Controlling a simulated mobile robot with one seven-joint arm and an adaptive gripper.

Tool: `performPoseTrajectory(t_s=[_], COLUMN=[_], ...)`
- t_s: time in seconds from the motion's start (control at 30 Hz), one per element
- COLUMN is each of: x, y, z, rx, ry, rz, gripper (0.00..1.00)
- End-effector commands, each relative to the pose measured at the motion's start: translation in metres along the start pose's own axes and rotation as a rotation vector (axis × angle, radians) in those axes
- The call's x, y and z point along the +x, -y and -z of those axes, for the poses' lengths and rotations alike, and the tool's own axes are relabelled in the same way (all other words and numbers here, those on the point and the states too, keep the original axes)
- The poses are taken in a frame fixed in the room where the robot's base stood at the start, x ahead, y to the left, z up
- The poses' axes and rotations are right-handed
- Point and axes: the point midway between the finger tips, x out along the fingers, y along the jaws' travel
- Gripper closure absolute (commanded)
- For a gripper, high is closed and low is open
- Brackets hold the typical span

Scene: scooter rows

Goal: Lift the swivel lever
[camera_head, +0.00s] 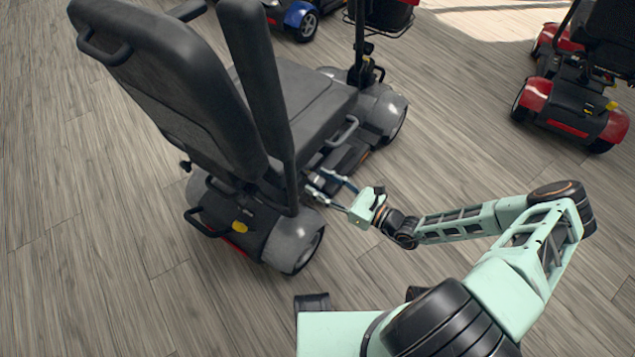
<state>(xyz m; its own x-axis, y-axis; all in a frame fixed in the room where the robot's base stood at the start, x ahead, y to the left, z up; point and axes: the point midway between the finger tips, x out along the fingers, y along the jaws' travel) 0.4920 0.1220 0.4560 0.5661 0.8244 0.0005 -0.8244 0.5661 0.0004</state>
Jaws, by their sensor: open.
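A grey mobility scooter (275,110) stands at the upper left, its seat back toward me. My gripper (317,181) is open, its two fingers reaching in under the right side of the seat, above the rear wheel. A small dark part sits at the fingertips; it may be the swivel lever, but it is too small and shaded to be sure. I cannot tell whether the fingers touch it. A grey loop handle (342,134) shows at the seat's side, farther forward than the fingers.
The scooter's armrest (262,85) rises above the gripper, and its grey rear wheel cover (293,240) is just below left. A red scooter (570,105) stands at the upper right, a blue one (300,18) at the top. The wood-plank floor between is clear.

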Motion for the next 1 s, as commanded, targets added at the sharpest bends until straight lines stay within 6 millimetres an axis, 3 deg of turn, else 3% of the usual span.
performPoseTrajectory(t_s=[0.17,0.47,0.83,1.0], x=[0.013,0.0146,0.0144,0.0143], y=[0.0003,0.0003,0.0003,0.0003], z=[0.0004,-0.0001,-0.0001,0.0], rx=[0.0,-0.001,0.0,0.0], ry=[0.0,-0.001,-0.001,-0.001], rz=[0.0,0.001,0.0,0.0], gripper=[0.56,0.58,0.98,1.0])
